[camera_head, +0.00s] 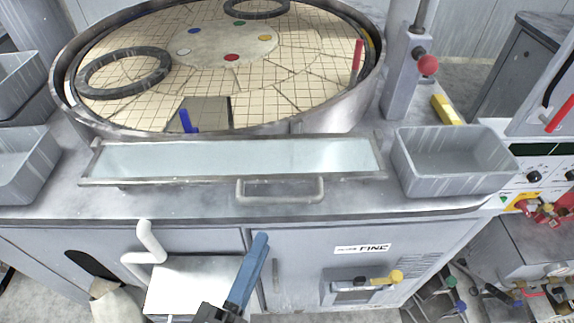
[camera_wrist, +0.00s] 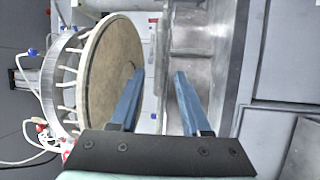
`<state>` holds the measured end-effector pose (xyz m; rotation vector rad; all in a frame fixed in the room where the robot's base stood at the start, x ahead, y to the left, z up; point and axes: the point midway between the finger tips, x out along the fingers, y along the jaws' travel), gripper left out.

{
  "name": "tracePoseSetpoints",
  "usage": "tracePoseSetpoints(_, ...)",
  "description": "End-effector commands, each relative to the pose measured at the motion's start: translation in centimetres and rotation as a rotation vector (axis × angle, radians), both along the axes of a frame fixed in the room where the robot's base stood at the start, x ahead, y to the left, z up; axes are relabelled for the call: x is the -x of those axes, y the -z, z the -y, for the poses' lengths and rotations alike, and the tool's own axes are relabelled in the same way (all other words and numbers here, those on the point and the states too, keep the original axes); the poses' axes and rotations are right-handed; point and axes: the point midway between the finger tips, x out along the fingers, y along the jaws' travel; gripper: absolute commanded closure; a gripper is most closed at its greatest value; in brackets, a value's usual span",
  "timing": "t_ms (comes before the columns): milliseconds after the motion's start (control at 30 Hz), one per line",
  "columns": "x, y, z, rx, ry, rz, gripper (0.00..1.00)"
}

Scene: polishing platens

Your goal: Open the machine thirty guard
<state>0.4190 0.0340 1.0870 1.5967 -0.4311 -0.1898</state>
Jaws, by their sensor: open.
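A long clear guard panel (camera_head: 240,157) in a metal frame lies along the front of a large round polishing platen (camera_head: 285,72) in the head view. A light grey bar handle (camera_head: 280,199) projects from its front edge. No number "thirty" is readable; the cabinet label reads "FINE". My gripper (camera_head: 258,250) is low in the head view, below the handle in the picture and apart from it. One blue finger shows clearly there. In the wrist view my gripper (camera_wrist: 160,76) has two blue fingers spread with nothing between them. I cannot make out the handle in the wrist view.
Grey bins stand right (camera_head: 453,158) and left (camera_head: 25,160) of the guard. A post with a red knob (camera_head: 428,66) rises behind. A bent white pipe (camera_head: 147,243) and a yellow-knobbed valve (camera_head: 396,276) project at the cabinet front. A round pegged disc (camera_wrist: 104,72) fills the wrist view's left.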

Motion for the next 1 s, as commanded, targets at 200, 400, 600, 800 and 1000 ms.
tracePoseSetpoints(200,-1.3,-0.5,0.6,0.023,0.002,0.002,0.53)
tracePoseSetpoints(400,-5.0,-1.2,2.2,0.019,0.004,0.003,0.53)
tracePoseSetpoints(600,-8.7,-1.7,3.7,0.019,0.003,0.002,0.53)
tracePoseSetpoints(800,-10.9,-1.9,4.7,0.018,0.002,0.002,0.53)
tracePoseSetpoints(1000,-11.6,-1.9,5.0,0.019,0.001,0.001,0.53)
